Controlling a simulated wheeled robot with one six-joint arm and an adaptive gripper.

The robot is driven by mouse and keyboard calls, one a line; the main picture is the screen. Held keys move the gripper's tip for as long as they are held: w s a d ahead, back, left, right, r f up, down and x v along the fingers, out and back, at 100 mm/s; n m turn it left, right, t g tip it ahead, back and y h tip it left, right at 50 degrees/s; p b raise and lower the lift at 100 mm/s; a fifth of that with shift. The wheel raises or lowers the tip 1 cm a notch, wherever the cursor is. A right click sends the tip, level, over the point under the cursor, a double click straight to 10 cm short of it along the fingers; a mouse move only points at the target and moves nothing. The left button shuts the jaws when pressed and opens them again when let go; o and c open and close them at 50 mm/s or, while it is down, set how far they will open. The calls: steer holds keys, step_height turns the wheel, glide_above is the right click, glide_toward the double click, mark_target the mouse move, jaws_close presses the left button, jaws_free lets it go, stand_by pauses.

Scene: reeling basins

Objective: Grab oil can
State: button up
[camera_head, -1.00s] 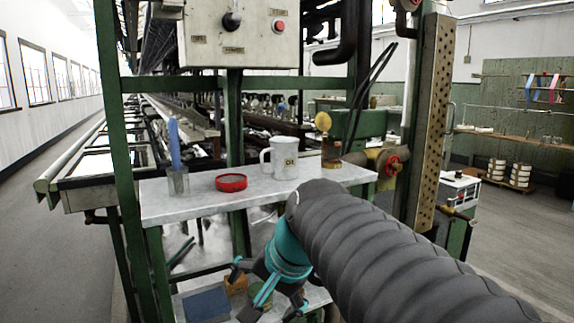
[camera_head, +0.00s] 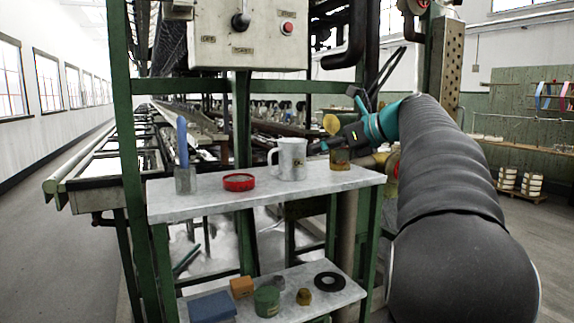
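A pale metal can with a side handle (camera_head: 291,160) stands upright on the upper shelf; its small label is partly covered and looks like the oil can's. My gripper (camera_head: 338,122) is just right of it, coming in from the right. Its dark fingers look spread and hold nothing visible. The lower finger extends left toward the can, and I cannot tell whether it touches. A brass-coloured vessel with a round yellow top (camera_head: 340,161) stands on the shelf right of the can, partly hidden by my gripper.
The upper shelf (camera_head: 210,205) also holds a red round tin (camera_head: 239,182) and a metal cup with a blue tool (camera_head: 182,145). The lower shelf holds an orange block (camera_head: 241,287), a green tin (camera_head: 267,301) and a black ring (camera_head: 330,281). A green post (camera_head: 130,170) stands left.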

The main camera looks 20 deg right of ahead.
mark_target(302, 155)
steer(key=x, duration=0.5)
steer(key=shift+w+a+f, duration=0.1)
steer(key=shift+w+f, duration=0.05)
steer(key=shift+d+b+x, duration=0.15)
steer(key=shift+b+x, duration=0.1)
steer(key=shift+x, duration=1.15)
steer(key=shift+d+b+x, duration=0.15)
steer(key=shift+b+x, duration=0.05)
steer(key=shift+x, duration=1.25)
steer(key=c, duration=1.5)
steer(key=shift+r, duration=0.2)
